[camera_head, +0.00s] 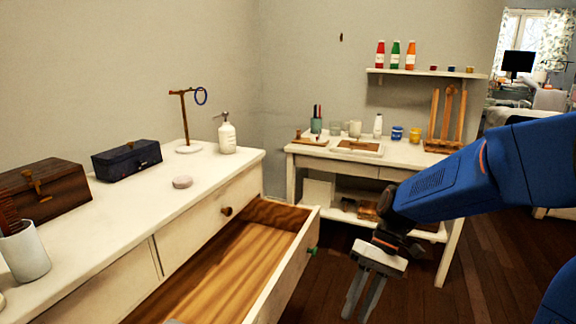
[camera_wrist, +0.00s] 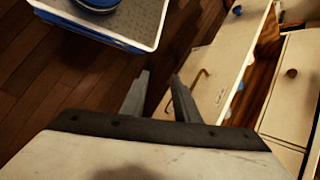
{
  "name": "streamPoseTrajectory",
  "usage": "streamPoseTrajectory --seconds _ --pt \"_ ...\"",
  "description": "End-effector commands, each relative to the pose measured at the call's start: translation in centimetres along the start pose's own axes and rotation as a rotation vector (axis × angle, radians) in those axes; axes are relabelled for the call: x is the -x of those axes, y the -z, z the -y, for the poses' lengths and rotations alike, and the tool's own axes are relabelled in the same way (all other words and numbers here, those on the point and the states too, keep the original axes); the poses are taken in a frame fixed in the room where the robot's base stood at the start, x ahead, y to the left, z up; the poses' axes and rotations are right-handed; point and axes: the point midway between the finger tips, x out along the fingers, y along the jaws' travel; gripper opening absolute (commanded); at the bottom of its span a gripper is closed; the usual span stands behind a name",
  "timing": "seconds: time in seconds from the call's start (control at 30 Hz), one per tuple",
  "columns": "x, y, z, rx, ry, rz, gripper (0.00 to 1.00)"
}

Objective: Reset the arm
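My gripper (camera_head: 360,294) hangs at the lower right of the head view, at the end of my blue arm, pointing down and to the right of the open drawer. In the wrist view its two fingers (camera_wrist: 160,90) stand apart with nothing between them. My gripper appears clear of the drawer front.
On the dresser stand a dark wooden box (camera_head: 45,190), a dark blue box (camera_head: 127,158), a soap bottle (camera_head: 227,136) and a ring stand (camera_head: 188,120). A white desk (camera_head: 300,153) with art supplies stands behind. Dark wooden floor (camera_head: 505,260) lies open at right.

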Motion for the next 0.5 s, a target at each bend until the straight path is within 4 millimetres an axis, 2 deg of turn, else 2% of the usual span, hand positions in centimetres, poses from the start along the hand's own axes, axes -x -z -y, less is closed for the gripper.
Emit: streamPoseTrajectory --seconds 0.5 --pt "2.8 -7.1 -2.9 -0.05 -0.265 -0.326 0.28"
